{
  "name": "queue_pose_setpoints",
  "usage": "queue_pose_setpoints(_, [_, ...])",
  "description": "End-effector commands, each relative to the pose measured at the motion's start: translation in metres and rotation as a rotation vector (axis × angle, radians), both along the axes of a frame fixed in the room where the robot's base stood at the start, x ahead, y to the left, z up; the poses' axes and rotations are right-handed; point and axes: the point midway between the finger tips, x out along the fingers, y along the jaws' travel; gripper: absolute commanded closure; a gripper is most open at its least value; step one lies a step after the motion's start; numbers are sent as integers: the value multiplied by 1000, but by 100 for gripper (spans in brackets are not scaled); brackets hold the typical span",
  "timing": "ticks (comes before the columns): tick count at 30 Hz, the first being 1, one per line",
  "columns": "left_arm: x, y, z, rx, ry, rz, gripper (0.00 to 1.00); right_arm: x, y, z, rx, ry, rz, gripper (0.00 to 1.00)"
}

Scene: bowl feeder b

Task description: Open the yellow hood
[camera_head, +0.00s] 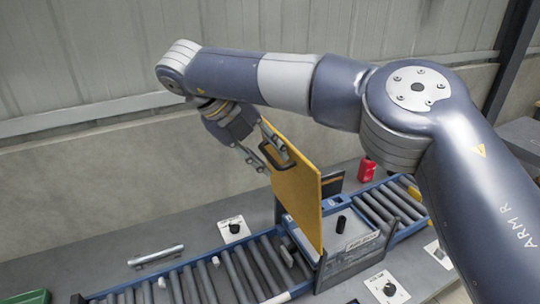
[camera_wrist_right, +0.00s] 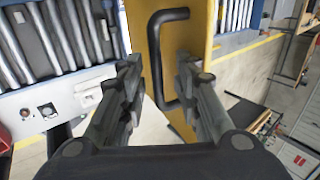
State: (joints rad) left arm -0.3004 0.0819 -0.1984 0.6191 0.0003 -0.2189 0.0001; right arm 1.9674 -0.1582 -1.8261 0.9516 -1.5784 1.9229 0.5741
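The yellow hood (camera_head: 297,190) stands raised, close to upright, beside the grey box (camera_head: 352,262) on the conveyor. The inside of the box is partly visible. The hood's black handle (camera_head: 272,150) is on the face turned to my right gripper (camera_head: 268,155). In the right wrist view, the yellow hood (camera_wrist_right: 205,22) runs up the middle. The handle (camera_wrist_right: 155,55) shows between the two fingertips of my right gripper (camera_wrist_right: 160,82). The fingers are apart, with gaps visible beside the handle bar. My left gripper is not in view.
Roller conveyors (camera_head: 240,272) run left and right of the box. A black cylinder (camera_head: 341,224) stands at the box. A red can (camera_head: 367,170) stands behind the conveyor. A metal bar (camera_head: 156,255) lies on the table at left. A wall closes off the back.

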Motion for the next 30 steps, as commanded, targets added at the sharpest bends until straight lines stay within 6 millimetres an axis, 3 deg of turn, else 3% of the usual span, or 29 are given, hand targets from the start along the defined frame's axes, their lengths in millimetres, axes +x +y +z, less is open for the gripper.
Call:
queue_pose_setpoints(9, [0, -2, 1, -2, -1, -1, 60, -7, 21, 41, 4, 2, -6, 70])
queue_pose_setpoints(22, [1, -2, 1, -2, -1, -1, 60, -10, 26, 52, 5, 6, -7, 70])
queue_pose_setpoints(23, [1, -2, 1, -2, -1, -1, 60, -10, 26, 51, 5, 6, -7, 75])
queue_pose_setpoints(26, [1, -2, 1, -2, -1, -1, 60, -9, 31, 43, 22, 23, 19, 97])
queue_pose_setpoints(29, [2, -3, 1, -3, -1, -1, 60, -9, 53, 12, 102, 86, 121, 100])
queue_pose_setpoints(30, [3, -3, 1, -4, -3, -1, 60, -10, 69, -7, 157, 124, 185, 100])
